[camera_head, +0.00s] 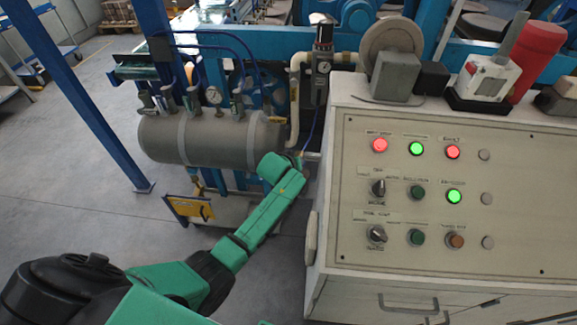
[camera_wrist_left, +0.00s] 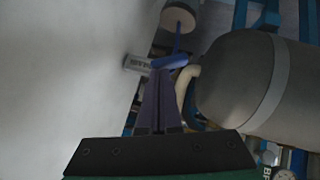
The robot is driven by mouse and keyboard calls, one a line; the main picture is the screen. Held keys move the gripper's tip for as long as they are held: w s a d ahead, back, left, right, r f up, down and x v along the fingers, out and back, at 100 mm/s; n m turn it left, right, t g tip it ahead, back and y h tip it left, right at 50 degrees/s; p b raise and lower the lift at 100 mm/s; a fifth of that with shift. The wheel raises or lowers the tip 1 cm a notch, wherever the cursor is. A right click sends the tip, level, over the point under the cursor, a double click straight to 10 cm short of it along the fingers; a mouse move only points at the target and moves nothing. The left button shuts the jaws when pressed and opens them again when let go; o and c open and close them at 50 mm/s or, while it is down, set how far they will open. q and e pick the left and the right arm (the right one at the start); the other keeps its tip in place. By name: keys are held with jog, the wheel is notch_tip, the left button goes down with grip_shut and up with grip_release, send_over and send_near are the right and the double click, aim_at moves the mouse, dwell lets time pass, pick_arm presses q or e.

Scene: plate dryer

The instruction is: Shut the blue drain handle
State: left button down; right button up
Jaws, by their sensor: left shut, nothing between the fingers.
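The blue drain handle (camera_wrist_left: 170,62) shows in the left wrist view, next to a silver lettered fitting (camera_wrist_left: 137,64) by the pale cabinet wall. My left gripper (camera_wrist_left: 160,74) is shut and empty. Its fingertips are right at the lower side of the handle, and I cannot tell whether they touch it. In the head view my green left arm reaches to the gap between the cabinet and the grey tank, where the fitting (camera_head: 312,157) shows at the cabinet's side. The handle cannot be made out there. My right gripper is in neither view.
The grey tank (camera_head: 165,140) stands left of the arm's end and fills the right of the wrist view. The cream control cabinet (camera_head: 330,190) with lit buttons stands close on the right. A blue post (camera_head: 90,105) stands at left. A yellow tag (camera_head: 190,207) is below the tank.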

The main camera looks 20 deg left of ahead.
pick_arm(q)
jog(key=shift+d+m+y, duration=0.3)
jog(key=shift+d+y, duration=0.05)
jog(key=shift+y, duration=0.15)
jog(key=shift+w+d, duration=0.15)
dwell(1.7)
